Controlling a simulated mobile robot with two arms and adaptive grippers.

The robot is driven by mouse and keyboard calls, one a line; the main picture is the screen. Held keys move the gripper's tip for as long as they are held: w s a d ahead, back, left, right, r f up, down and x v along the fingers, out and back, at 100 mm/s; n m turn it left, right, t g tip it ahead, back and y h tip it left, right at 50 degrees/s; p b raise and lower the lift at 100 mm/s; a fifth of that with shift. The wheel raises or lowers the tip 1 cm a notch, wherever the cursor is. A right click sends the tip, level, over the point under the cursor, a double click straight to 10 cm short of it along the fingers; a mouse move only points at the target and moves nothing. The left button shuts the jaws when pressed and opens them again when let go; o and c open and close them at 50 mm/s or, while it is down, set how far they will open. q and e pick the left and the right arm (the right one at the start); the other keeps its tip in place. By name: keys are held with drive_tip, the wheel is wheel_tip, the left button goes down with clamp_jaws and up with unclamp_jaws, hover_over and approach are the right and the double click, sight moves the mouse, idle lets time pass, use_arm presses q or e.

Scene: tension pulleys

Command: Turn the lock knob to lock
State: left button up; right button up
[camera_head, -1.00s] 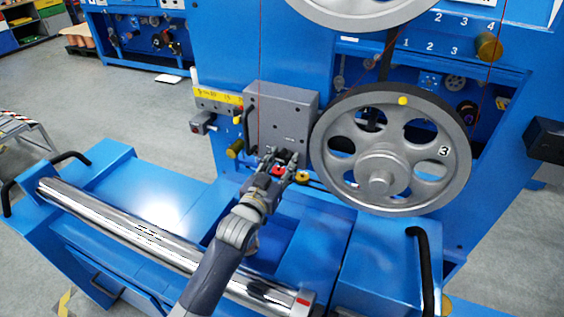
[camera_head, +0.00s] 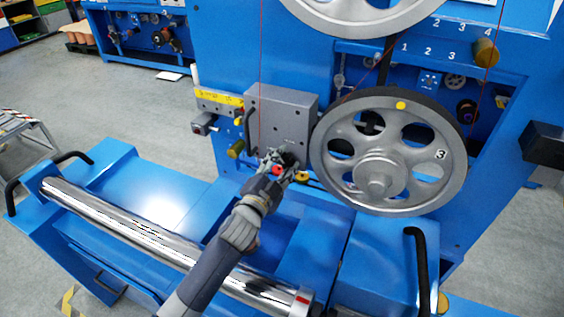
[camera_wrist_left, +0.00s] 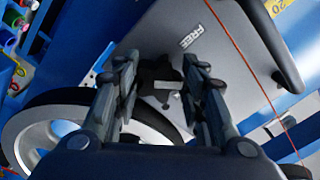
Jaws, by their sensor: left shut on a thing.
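The lock knob (camera_wrist_left: 160,82) is a dark lobed knob on the face of a grey box (camera_head: 292,110), which shows in the head view on the blue machine, left of the large pulley. In the left wrist view the knob sits between the fingertips of my left gripper (camera_wrist_left: 158,72), near a "FREE" label (camera_wrist_left: 190,37) on the box. In the head view my left gripper (camera_head: 283,157) reaches the lower part of the box and is shut on the knob, which it mostly hides there. My right gripper is not in view.
The large grey pulley marked 3 (camera_head: 380,180) stands close to the right of my left gripper. A black handle (camera_head: 249,128) is on the box's left side. A thin red wire (camera_head: 260,60) runs down in front of the box. A chrome roller (camera_head: 150,240) lies below.

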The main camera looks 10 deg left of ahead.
use_arm(q)
drive_tip(key=m, duration=0.4)
drive_tip(key=shift+m, duration=0.3)
drive_tip(key=shift+r+m+p, duration=0.1)
drive_tip(key=shift+m+p, duration=0.25)
drive_tip(key=shift+m, duration=1.25)
drive_tip(key=o, duration=1.1)
drive_tip(key=shift+c, duration=0.2)
drive_tip(key=shift+s, duration=0.1)
drive_tip(key=s+a, duration=0.2)
drive_tip(key=s, duration=0.9)
drive_tip(key=shift+s+a, duration=0.2)
drive_tip(key=shift+s, duration=0.1)
